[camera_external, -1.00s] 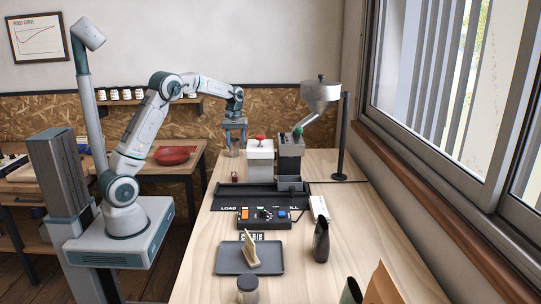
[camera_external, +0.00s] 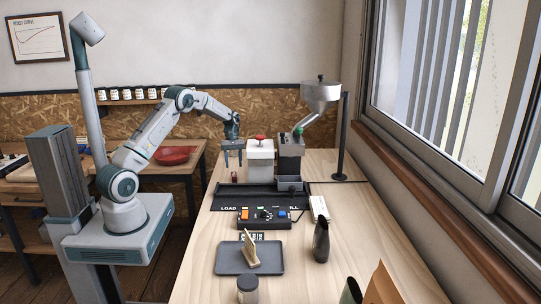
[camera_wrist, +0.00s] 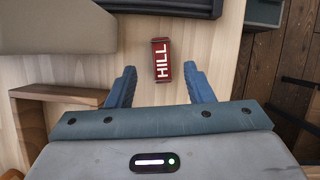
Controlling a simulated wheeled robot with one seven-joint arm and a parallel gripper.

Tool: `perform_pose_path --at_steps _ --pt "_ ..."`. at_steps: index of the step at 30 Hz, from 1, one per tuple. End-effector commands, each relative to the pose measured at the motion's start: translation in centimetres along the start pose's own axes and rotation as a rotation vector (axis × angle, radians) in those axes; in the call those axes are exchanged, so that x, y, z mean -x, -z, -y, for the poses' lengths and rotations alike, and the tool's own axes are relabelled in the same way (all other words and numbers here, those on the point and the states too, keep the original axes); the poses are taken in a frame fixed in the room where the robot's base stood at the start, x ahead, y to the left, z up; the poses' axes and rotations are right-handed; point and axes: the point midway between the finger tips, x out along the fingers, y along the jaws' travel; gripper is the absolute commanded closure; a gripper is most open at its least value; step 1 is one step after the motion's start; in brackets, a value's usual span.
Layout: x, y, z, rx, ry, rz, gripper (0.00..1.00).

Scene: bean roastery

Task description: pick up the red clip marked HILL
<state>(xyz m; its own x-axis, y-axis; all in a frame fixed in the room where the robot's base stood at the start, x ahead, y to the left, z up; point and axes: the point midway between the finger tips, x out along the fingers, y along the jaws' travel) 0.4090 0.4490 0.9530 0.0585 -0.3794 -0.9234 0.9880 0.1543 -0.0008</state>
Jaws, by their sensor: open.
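The red clip marked HILL (camera_wrist: 161,61) lies on the wooden table, its white letters facing up in the wrist view.
A black tray (camera_external: 222,203) lies beside the clip. A white box with a red knob (camera_external: 260,156) and a grey grinder with a hopper (camera_external: 321,92) stand behind. The control box (camera_external: 285,225) is nearer the camera. The table edge is close to the clip's left.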

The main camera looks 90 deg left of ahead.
Motion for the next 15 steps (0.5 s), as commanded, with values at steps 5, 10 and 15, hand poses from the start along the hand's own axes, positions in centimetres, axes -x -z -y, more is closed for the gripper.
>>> perform_pose_path --at_steps 5,10,15 --pt "-1.1 -0.1 0.1 0.000 0.001 0.002 0.53" --pt "-3.5 0.0 0.2 0.001 0.002 0.003 0.53" --pt "-5.5 0.1 0.1 0.000 0.000 0.000 0.53"
